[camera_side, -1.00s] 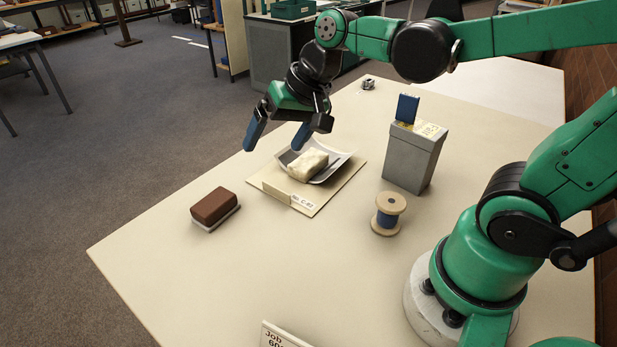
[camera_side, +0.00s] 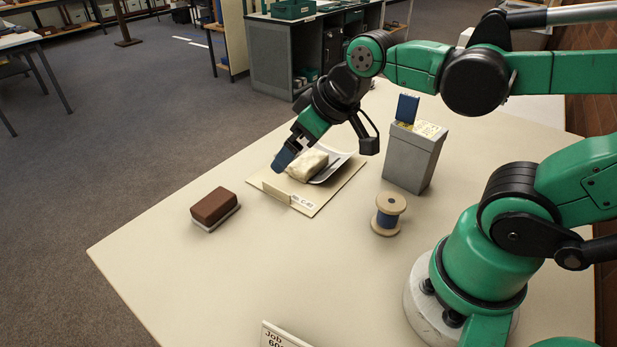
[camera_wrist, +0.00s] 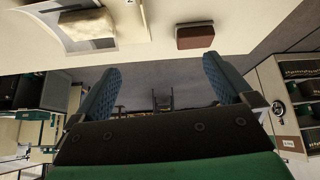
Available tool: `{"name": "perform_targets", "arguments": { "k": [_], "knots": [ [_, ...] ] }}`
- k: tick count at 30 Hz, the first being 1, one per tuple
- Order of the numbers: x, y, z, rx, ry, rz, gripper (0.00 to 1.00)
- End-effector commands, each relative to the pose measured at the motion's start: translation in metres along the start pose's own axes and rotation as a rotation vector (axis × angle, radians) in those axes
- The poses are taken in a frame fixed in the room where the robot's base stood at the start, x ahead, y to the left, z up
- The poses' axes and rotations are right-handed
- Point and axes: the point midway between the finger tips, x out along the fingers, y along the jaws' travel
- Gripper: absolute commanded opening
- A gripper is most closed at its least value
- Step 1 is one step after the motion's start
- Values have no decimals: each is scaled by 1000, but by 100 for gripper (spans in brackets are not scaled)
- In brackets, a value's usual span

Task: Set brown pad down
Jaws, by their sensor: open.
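The brown pad (camera_side: 214,205), a brown block on a pale base, rests on the table at the left. It also shows in the wrist view (camera_wrist: 195,37), at the top right of centre. My gripper (camera_side: 283,158) is above the far left edge of the folder, to the right of the pad and apart from it. In the wrist view my gripper (camera_wrist: 160,85) has its two blue fingers wide apart with nothing between them. One finger is largely hidden in the side view.
A cream block (camera_side: 307,164) sits in a grey tray (camera_side: 335,166) on a manila folder (camera_side: 319,202). A grey box (camera_side: 412,160) with a blue piece on top and a spool (camera_side: 388,214) stand to the right. The table (camera_side: 230,280) is clear in front of the pad.

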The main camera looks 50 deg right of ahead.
Motion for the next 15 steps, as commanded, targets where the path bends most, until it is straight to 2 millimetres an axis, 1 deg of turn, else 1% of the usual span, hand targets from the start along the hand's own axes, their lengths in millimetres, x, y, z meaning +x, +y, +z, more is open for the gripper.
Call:
{"name": "perform_targets", "arguments": {
  "k": [1, 5, 8, 11, 15],
  "knots": [
    [2, -1, -9, -57, -25, -18, 100],
    [13, -7, -33, -271, -103, -99, 100],
    [28, -12, -50, -448, -149, -181, 100],
    [48, -18, -64, -626, -181, -275, 100],
    [81, -27, -78, -875, -194, -424, 100]
  ]
}}
